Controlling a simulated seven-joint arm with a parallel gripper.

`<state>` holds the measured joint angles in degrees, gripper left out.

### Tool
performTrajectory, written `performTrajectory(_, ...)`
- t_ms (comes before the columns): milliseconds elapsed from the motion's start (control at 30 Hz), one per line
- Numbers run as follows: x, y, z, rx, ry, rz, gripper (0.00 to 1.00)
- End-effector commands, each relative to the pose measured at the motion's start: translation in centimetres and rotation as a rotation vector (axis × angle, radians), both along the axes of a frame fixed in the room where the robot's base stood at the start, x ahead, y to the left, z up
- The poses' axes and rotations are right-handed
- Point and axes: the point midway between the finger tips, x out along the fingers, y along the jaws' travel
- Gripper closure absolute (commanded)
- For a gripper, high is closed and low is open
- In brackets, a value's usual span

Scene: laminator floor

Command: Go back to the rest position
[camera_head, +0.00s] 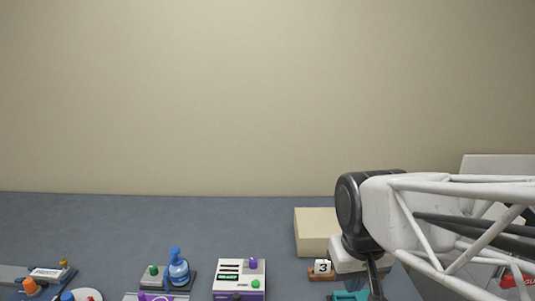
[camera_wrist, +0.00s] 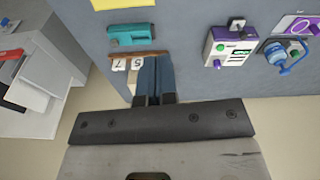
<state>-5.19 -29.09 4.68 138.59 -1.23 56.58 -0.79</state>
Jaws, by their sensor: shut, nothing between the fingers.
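My gripper (camera_wrist: 153,68) is shut and empty. Its two dark blue fingers lie side by side in the wrist view, over the table's edge beside a wooden holder with number tiles 7 and 5 (camera_wrist: 126,63). In the head view my arm reaches in from the right and the gripper points down.
A beige box (camera_head: 315,229) and a wooden block with a 3 tile (camera_head: 321,270) stand near my arm. A white cabinet (camera_wrist: 62,75) with paper is beside the table.

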Motion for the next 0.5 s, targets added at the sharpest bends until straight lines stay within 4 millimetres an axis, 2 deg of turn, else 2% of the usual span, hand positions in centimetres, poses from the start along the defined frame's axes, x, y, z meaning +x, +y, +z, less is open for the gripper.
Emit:
performTrajectory(33, -1.1, -0.7, -0.2, 0.003, -0.013, -0.023, 1.00)
performTrajectory(200, -3.9, -2.3, -1.2, 0.013, -0.046, -0.084, 1.00)
performTrajectory(333, -5.3, -2.9, -1.8, 0.017, -0.061, -0.115, 1.00)
performTrajectory(500, -6.1, -3.3, -2.2, 0.020, -0.070, -0.132, 1.00)
